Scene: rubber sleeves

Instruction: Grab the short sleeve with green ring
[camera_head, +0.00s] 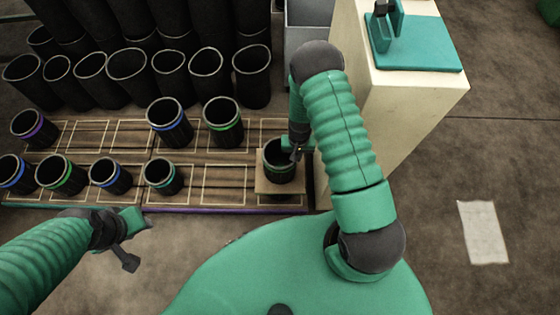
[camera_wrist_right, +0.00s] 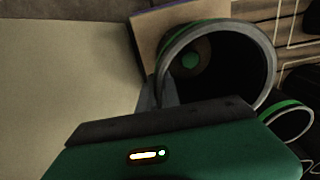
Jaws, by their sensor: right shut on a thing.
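A short black sleeve with a green ring (camera_head: 278,169) stands upright on a small square wooden block at the right end of the low rack. My right gripper (camera_head: 297,148) reaches down to its right side and is shut on its wall. In the right wrist view the sleeve's open mouth (camera_wrist_right: 262,55) faces the camera, with the gripper's fingers (camera_wrist_right: 165,92) at its rim. A round green spot shows inside the sleeve. My left gripper (camera_head: 138,240) is open and empty in front of the rack, at the lower left.
Several other short sleeves with blue, green, teal or purple rings stand on the rack (camera_head: 215,185), including a green-ringed one (camera_head: 222,124). Tall black sleeves (camera_head: 126,75) stand behind. A cream cabinet (camera_head: 400,110) with a teal plate (camera_head: 425,55) rises close right of my right gripper.

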